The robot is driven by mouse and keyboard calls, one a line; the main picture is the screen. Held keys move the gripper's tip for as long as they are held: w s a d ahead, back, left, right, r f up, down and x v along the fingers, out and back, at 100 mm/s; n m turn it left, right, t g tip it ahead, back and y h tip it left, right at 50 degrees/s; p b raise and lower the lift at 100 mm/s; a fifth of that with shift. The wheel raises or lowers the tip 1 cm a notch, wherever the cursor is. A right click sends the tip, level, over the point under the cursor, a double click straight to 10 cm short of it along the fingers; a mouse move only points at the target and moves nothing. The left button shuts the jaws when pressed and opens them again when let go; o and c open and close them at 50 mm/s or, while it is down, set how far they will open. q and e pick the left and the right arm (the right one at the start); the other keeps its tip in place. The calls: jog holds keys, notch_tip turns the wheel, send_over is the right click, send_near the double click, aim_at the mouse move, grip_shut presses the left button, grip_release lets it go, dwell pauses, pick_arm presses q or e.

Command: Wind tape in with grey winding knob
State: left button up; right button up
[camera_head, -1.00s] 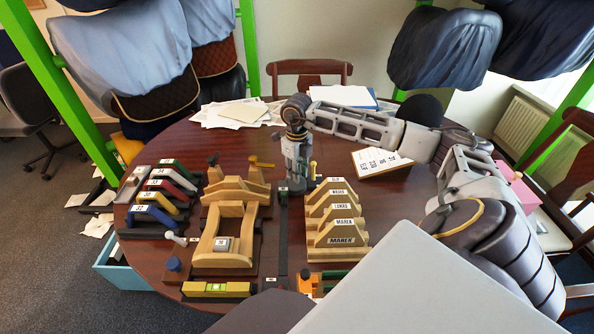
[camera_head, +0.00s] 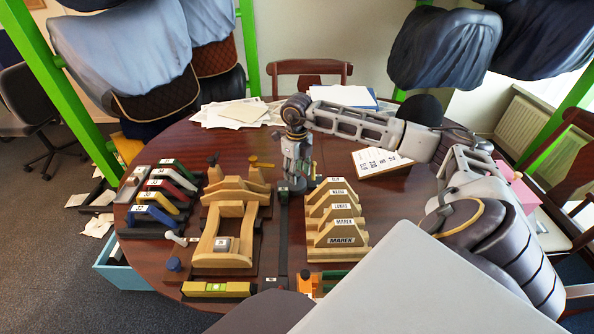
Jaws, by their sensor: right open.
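A long dark strip (camera_head: 283,235), which looks like the tape, lies down the middle of the table between the wooden stands. A small dark grey piece (camera_head: 283,188) sits at its far end; I cannot tell whether this is the winding knob. A pale grey knob (camera_head: 179,239) lies at the left, beside the wooden frame. My right gripper (camera_head: 296,177) is open and points down close beside the strip's far end. Its fingers hide part of what is behind them, and I cannot tell whether they touch anything. My left gripper is not in view.
Wooden stands with name labels (camera_head: 341,234) are right of the strip. A wooden frame (camera_head: 223,258) and coloured arches (camera_head: 158,201) are to the left. A yellow level (camera_head: 217,289) lies at the front. Papers (camera_head: 240,111) cover the table's far side.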

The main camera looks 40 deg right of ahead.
jog(key=shift+r, duration=0.1)
jog(key=shift+r, duration=0.8)
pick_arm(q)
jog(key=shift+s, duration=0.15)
pick_arm(e)
notch_tip(320, 180, up, 10)
jog(key=shift+r, duration=0.1)
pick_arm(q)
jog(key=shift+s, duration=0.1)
pick_arm(e)
jog(key=shift+r, duration=0.15)
notch_tip(320, 180, up, 4)
jog(key=p, duration=0.5)
send_over(297, 173)
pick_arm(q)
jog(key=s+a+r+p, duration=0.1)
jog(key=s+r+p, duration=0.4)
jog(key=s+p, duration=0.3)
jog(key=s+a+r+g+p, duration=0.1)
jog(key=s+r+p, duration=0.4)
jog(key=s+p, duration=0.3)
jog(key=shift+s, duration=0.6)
pick_arm(e)
notch_tip(297, 173, up, 17)
